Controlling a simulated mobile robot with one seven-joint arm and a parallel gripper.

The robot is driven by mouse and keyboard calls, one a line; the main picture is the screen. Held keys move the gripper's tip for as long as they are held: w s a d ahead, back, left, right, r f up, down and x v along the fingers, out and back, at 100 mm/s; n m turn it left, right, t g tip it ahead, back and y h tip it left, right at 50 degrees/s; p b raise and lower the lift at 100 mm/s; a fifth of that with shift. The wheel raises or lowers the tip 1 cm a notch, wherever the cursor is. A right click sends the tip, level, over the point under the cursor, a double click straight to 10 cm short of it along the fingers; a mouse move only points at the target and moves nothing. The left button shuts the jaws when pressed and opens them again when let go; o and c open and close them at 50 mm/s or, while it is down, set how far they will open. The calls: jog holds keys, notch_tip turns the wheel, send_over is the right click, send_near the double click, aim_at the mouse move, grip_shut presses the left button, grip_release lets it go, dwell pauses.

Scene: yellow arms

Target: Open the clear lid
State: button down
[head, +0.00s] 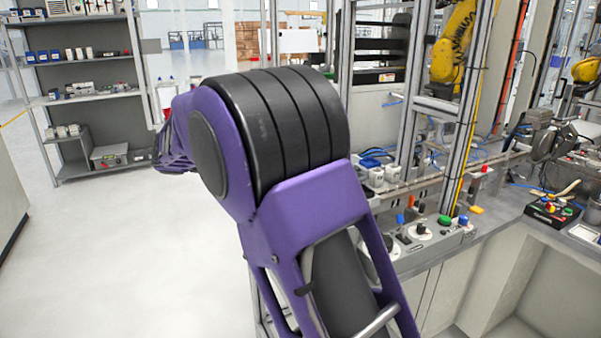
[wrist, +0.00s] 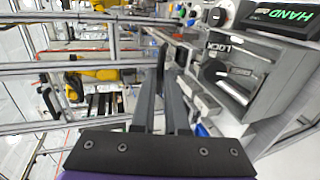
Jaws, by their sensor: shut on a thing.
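My gripper (wrist: 167,72) shows in the wrist view, with two long dark fingers reaching up from a black mount. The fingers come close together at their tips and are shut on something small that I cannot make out. To their right is a grey control panel with the word LOCK (wrist: 222,47) and a dark recessed part (wrist: 235,80). I cannot clearly pick out the clear lid in either view; its see-through surface may be lost against the panel or hidden by the fingers. In the head view my purple arm hides the gripper.
In the head view a workbench with control boxes (head: 440,232) and coloured knobs runs along the right, with metal frame posts (head: 475,110) rising from it. A yellow robot arm (head: 453,45) stands behind. Grey shelves (head: 90,98) are at left. The floor at left is clear.

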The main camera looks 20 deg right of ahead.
jog(key=s+a+f, duration=0.1)
jog(key=a, duration=0.5)
jog(key=shift+s+f, duration=0.15)
jog(key=shift+f, duration=0.05)
jog(key=shift+d, duration=0.1)
jog(key=c, duration=0.9)
grip_release()
jog(key=shift+r, duration=0.1)
jog(key=shift+r, duration=0.15)
